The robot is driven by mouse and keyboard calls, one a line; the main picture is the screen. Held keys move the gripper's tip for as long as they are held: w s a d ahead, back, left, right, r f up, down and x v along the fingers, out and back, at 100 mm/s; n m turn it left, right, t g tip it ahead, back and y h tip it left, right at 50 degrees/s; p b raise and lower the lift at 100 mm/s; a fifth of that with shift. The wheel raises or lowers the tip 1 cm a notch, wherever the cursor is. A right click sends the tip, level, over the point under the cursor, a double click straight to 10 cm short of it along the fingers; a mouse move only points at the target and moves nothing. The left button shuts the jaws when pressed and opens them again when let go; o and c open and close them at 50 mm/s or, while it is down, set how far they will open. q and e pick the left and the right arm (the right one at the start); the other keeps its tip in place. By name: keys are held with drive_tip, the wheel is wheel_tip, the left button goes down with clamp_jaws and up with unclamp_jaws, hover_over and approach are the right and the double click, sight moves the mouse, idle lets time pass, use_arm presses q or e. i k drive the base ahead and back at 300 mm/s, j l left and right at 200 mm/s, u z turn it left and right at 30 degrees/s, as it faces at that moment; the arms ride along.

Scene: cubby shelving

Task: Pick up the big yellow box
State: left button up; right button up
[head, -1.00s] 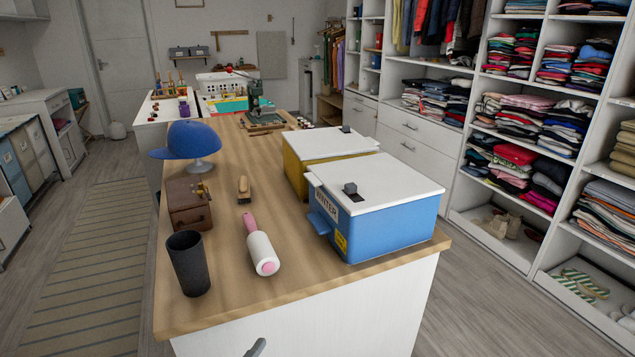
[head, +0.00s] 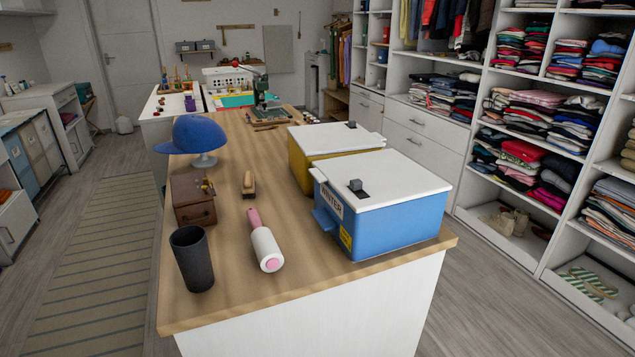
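The big yellow box (head: 301,170) has a white lid (head: 335,138) with a dark knob and stands on the wooden island top. A blue box (head: 392,222) with a white lid and a "WINTER" label stands in front of it and hides part of its near side. Neither of my grippers shows in the head view.
On the island top (head: 245,285) are a dark cup (head: 192,260), a lint roller (head: 264,243), a brush (head: 248,185), a brown case (head: 194,199) and a blue cap (head: 198,138) on a stand. Clothes shelves (head: 470,200) line the right. Floor shows between island and shelves.

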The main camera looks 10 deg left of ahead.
sight(300, 165)
drive_tip(key=i+l+u, duration=0.6)
drive_tip(key=l+u, duration=0.15)
drive_tip(key=l, duration=0.2)
drive_tip(key=i+l+u, duration=0.1)
drive_tip(key=l+u, duration=0.15)
drive_tip(key=l, duration=0.1)
